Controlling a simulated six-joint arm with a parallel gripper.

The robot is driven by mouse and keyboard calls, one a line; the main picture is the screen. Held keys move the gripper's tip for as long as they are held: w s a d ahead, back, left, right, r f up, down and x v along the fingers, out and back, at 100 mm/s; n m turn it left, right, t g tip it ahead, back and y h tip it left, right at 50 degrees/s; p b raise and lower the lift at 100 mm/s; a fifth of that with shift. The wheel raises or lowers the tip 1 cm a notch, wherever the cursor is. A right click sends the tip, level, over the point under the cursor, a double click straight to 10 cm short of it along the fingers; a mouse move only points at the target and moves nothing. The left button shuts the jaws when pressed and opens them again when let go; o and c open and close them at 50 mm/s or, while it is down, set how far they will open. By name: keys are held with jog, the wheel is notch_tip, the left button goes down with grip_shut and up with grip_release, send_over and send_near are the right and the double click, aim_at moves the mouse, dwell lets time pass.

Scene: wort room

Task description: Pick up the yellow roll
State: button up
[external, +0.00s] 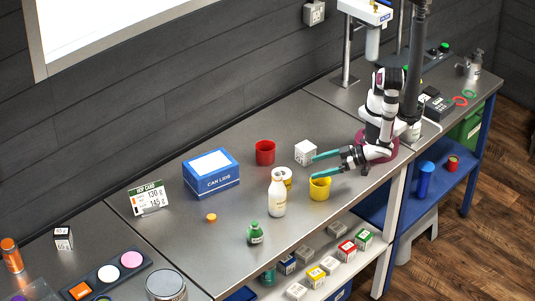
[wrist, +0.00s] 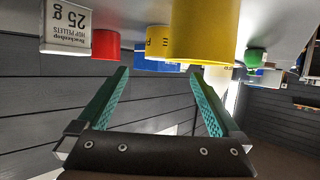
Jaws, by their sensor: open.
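My gripper (external: 314,168) is open and empty above the steel table, with teal fingers pointing left. A plain yellow cylinder (external: 320,190), cup-like and open-topped, stands upright just below and beside the nearer finger. It is large in the wrist view (wrist: 205,32), where the picture is upside down. A second yellow round thing with a pale label (external: 286,176) stands left of the gripper, partly hidden by a white bottle (external: 277,197). It also shows in the wrist view (wrist: 157,44), partly behind the plain cylinder. I cannot tell which is the roll. Neither is between the fingers.
A white hop pellets box (external: 305,153) stands close beyond the far finger. A red cup (external: 265,153) and a blue can lids box (external: 211,174) stand farther left. A green bottle (external: 255,234) is near the front edge.

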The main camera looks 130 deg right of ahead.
aim_at(288, 173)
jog(key=x, duration=1.1)
jog(key=shift+w+r, duration=0.15)
jog(key=shift+w, duration=0.2)
jog(key=c, duration=1.3)
